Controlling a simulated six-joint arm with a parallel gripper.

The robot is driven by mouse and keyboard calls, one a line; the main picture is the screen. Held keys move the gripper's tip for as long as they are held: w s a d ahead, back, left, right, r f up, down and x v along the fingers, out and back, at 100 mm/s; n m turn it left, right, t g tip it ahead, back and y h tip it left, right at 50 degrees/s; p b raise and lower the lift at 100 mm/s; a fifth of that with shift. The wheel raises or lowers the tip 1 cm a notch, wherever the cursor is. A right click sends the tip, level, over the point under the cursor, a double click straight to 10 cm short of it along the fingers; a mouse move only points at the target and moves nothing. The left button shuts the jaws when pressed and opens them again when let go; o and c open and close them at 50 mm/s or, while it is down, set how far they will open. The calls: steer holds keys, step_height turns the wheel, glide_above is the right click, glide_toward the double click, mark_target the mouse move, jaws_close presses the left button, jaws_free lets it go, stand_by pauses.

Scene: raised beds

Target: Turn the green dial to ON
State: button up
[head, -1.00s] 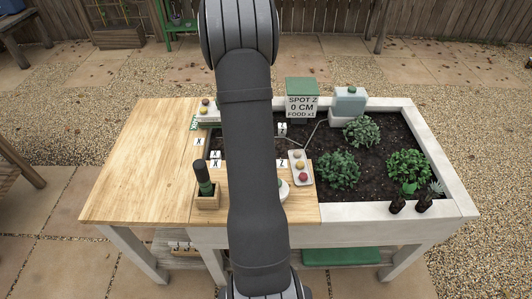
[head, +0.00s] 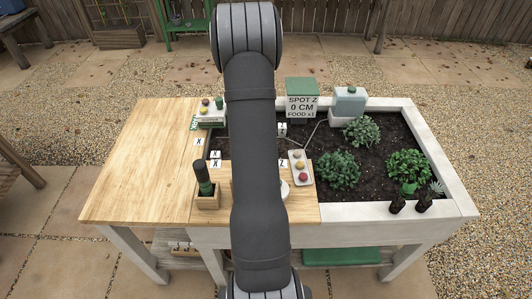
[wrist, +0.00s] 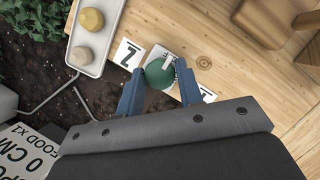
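The round green dial (wrist: 160,73) shows in the wrist view, with a white pointer mark slanting to the upper right. White label cards lie around it: one with a black mark (wrist: 127,53) to its left, and one (wrist: 208,95) partly hidden to its right. I cannot read ON on any of them. My gripper (wrist: 161,69) is open, with one blue finger on each side of the dial. A narrow gap seems to show on both sides; contact is unclear. In the head view, my arm hides the dial and gripper.
A pale tray of coloured knobs (head: 301,168) stands close by, with soil and plants (head: 338,170) beyond. A wooden holder with a dark tool (head: 207,199) stands left of my arm. The left worktop (head: 145,165) is clear.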

steer(key=c, duration=0.5)
steer(key=shift+m, duration=0.4)
steer(key=m+y, duration=0.1)
steer(key=m, duration=0.1)
steer(key=shift+w+d+m+g, duration=0.1)
steer(key=shift+m+g, duration=0.3)
steer(key=m+y, duration=0.1)
steer(key=m, duration=0.3)
steer(key=shift+d+m+g+y, duration=0.1)
steer(key=shift+m+g+y, duration=0.2)
steer(key=shift+y, duration=0.1)
steer(key=m+y, duration=0.2)
steer(key=m, duration=0.3)
steer(key=shift+d, duration=0.15)
steer(key=shift+d+m+t+y, duration=0.1)
steer(key=shift+m+t+y, duration=0.3)
steer(key=shift+m, duration=0.75)
steer(key=shift+m+t+y, duration=0.3)
steer(key=shift+m+y, duration=0.1)
steer(key=shift+m, duration=0.75)
